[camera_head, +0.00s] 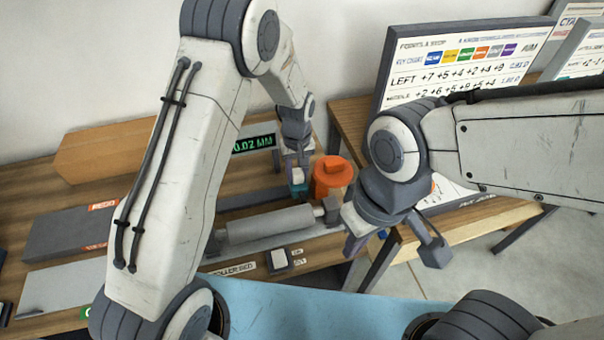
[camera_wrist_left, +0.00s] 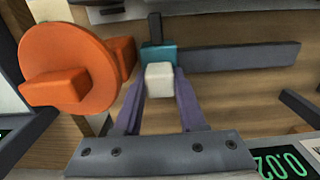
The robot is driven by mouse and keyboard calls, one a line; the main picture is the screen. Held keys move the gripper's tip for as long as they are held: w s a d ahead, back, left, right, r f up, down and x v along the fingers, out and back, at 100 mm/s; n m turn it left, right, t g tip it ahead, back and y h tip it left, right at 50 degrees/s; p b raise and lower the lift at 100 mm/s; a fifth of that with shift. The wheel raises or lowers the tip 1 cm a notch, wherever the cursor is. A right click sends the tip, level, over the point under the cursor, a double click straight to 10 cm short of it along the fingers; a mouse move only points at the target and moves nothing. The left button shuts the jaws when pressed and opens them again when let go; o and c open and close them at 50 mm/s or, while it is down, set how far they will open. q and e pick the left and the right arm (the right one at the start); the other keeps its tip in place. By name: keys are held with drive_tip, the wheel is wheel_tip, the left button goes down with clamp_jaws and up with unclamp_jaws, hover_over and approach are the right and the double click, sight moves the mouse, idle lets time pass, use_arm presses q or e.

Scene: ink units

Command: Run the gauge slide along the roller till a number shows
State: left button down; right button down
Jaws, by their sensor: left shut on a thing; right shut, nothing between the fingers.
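The gauge slide is a teal block (camera_wrist_left: 157,54) with a pale knob (camera_wrist_left: 160,77), sitting at one end of a dark rail (camera_wrist_left: 240,57) in the left wrist view. My left gripper (camera_wrist_left: 160,88) is shut on the knob. In the head view the teal slide (camera_head: 297,190) shows under my left gripper (camera_head: 298,173), near the right end of the grey roller (camera_head: 268,224). The display (camera_head: 253,144) reads 0.02 MM in green. My right gripper (camera_head: 355,244) is shut and empty, right of the roller bed.
An orange knobbed disc (camera_head: 332,176) stands close beside the slide, also large in the left wrist view (camera_wrist_left: 70,65). A small button box (camera_head: 279,261) sits before the roller. A chart board (camera_head: 455,60) stands behind. A table gap lies at right.

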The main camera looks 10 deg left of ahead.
use_arm(q)
drive_tip(key=shift+w+d+r, duration=0.1)
drive_tip(key=shift+w+d, duration=0.1)
drive_tip(key=shift+c, duration=2.4)
unclamp_jaws()
drive_tip(key=shift+d, duration=0.1)
drive_tip(key=shift+s, duration=0.1)
wheel_tip(320, 180, up, 10)
drive_tip(key=p, duration=0.8)
drive_tip(key=shift+a+r, duration=0.2)
